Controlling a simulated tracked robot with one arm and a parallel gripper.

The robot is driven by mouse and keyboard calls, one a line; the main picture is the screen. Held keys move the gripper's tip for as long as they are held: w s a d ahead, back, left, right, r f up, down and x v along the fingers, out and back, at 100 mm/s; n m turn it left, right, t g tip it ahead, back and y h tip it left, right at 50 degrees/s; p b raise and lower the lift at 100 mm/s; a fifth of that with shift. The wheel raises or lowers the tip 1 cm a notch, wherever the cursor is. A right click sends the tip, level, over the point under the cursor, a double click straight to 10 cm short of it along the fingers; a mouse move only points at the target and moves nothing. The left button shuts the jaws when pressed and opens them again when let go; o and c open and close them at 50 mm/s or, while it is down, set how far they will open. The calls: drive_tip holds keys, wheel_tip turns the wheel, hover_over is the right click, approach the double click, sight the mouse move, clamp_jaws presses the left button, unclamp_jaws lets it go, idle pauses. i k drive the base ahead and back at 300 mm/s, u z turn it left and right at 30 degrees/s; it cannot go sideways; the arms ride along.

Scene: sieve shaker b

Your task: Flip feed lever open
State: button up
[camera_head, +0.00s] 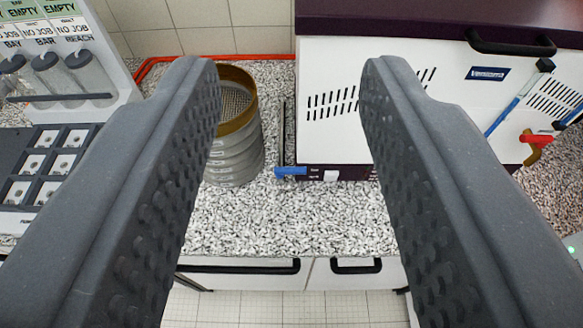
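My gripper (288,85) is open and empty, with its two dark grey fingers wide apart. A small blue lever-like part (290,171) shows between the fingers, at the lower left corner of the white machine (335,110). A thin black rod (283,125) stands upright by it. A red handle (537,138) sits on a brass-coloured fitting at the right, by a blue pipe (505,113). No label tells which of these is the feed lever. My gripper appears apart from both.
A stack of round metal sieves (238,150) stands left of the machine, partly behind the left finger. A rack with grey-lidded jars (87,72) and a dark tray (50,160) are at the left. The speckled counter (290,225) is clear in front.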

sight(279, 172)
drive_tip(key=u, duration=0.15)
drive_tip(key=i, duration=0.5)
drive_tip(key=z, duration=1.75)
drive_tip(key=k, duration=1.6)
drive_tip(key=u, duration=0.7)
drive_tip(key=i, duration=1)
drive_tip(key=z, duration=0.1)
